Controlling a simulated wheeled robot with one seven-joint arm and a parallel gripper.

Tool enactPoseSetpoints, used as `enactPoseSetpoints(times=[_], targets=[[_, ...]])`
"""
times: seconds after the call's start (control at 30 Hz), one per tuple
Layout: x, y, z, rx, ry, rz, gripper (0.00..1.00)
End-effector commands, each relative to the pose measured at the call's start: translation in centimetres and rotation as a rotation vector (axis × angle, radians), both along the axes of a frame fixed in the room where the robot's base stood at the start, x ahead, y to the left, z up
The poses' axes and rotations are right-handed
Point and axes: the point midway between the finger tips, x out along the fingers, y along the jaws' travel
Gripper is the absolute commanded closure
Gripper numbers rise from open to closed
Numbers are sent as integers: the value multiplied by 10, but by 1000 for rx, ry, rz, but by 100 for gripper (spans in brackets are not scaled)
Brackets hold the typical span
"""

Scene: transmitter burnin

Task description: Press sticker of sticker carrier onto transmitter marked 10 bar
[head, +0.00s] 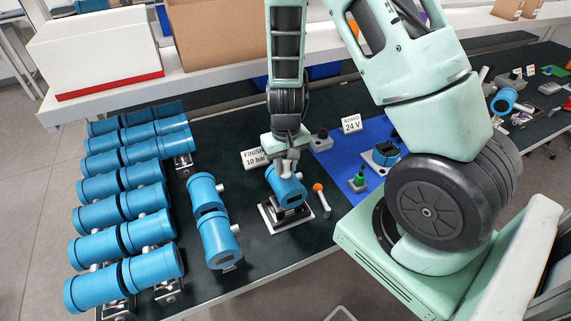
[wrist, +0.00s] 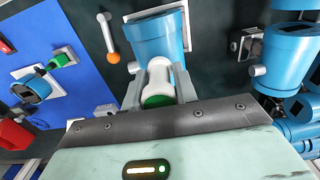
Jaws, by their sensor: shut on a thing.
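My gripper (head: 289,160) points down over a blue transmitter (head: 287,187) that sits on a metal stand beside the sign reading "FINISH… 10 bar" (head: 256,158). In the wrist view, my gripper (wrist: 158,90) is shut on a white, rounded piece with a green part, seemingly the sticker carrier (wrist: 159,76). Its white end is right at the transmitter (wrist: 162,38), but I cannot tell whether they touch. The sticker itself is not discernible. Any mark on the transmitter is not legible.
Two blue transmitters (head: 216,238) stand to the left, with rows of more transmitters (head: 120,230) beyond. An orange-headed tool (head: 319,190) lies close on the right. A blue mat (head: 345,160) holds a "BOARD 24 V" sign (head: 351,123) and a green-topped piece (head: 358,180).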

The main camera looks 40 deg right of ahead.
Motion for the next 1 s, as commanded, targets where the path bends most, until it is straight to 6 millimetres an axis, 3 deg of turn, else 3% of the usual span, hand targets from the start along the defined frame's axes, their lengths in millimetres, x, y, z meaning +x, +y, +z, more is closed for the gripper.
enactPoseSetpoints(times=[1.0], targets=[[0, 0, -5, 0, 0, -2, 97]])
